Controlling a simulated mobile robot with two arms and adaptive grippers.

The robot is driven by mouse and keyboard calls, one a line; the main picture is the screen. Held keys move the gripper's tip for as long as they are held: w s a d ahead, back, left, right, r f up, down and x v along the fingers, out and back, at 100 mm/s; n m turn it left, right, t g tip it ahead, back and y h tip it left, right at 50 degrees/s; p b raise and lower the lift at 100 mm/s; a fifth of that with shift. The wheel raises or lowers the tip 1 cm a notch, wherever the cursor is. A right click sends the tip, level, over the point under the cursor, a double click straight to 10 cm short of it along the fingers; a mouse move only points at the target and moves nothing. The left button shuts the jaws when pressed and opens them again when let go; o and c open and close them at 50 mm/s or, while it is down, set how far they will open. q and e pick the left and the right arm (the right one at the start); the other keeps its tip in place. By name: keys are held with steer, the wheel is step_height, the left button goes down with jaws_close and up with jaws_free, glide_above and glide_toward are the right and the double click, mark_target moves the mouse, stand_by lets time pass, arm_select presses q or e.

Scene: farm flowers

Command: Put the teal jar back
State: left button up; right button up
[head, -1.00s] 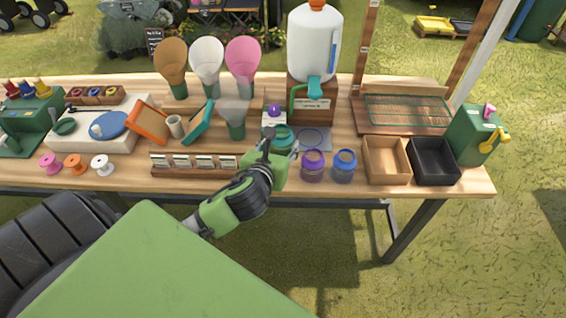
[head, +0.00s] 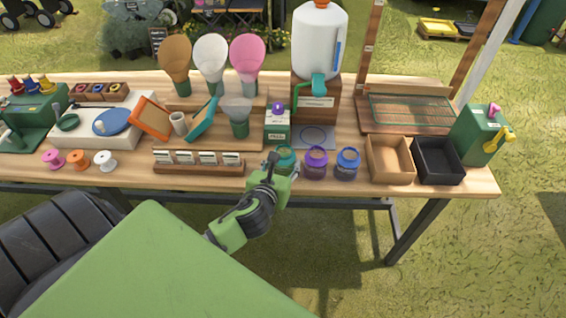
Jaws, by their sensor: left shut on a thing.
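The teal jar (head: 287,154) is at the front of the wooden table, just left of the purple jar (head: 316,163) and the blue jar (head: 348,162), roughly in line with them. My left gripper (head: 282,168) is shut on the teal jar from the front. The gripper hides the jar's lower part, so I cannot tell whether its base touches the table. My right gripper is not in view.
A grey mat with a ring mark (head: 318,137) lies bare behind the jars. A green and white box (head: 277,125) stands behind the teal jar. A card rack (head: 198,163) is to the left, and a tan tray (head: 390,160) to the right.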

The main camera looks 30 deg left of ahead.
arm_select(q)
steer(key=o, duration=1.1)
steer(key=shift+c, duration=0.2)
steer(key=shift+s+d+r, duration=0.1)
steer(key=shift+s+r, duration=0.05)
steer(key=shift+r, duration=0.1)
steer(key=v, duration=1.2)
steer(key=s+f+n+g+h, duration=0.1)
steer(key=s+f+n+g, duration=0.2)
steer(key=f, duration=0.9)
steer(key=s+f+n+g, duration=0.25)
steer(key=f+n, duration=0.35)
steer(key=f, duration=0.5)
steer(key=s+f+n+g+h, duration=0.1)
steer(key=s+f+n, duration=0.3)
steer(key=f, duration=0.8)
steer(key=s+d+f+n+g+h, duration=0.1)
steer(key=s+d+f+n+g, duration=0.1)
steer(key=s+f+n, duration=0.6)
steer(key=s+d+f+n+g+h, duration=0.1)
steer(key=s+d+f+n+g, duration=0.2)
steer(key=s+f+n, duration=0.6)
steer(key=s, duration=0.6)
steer(key=shift+s+f, duration=0.3)
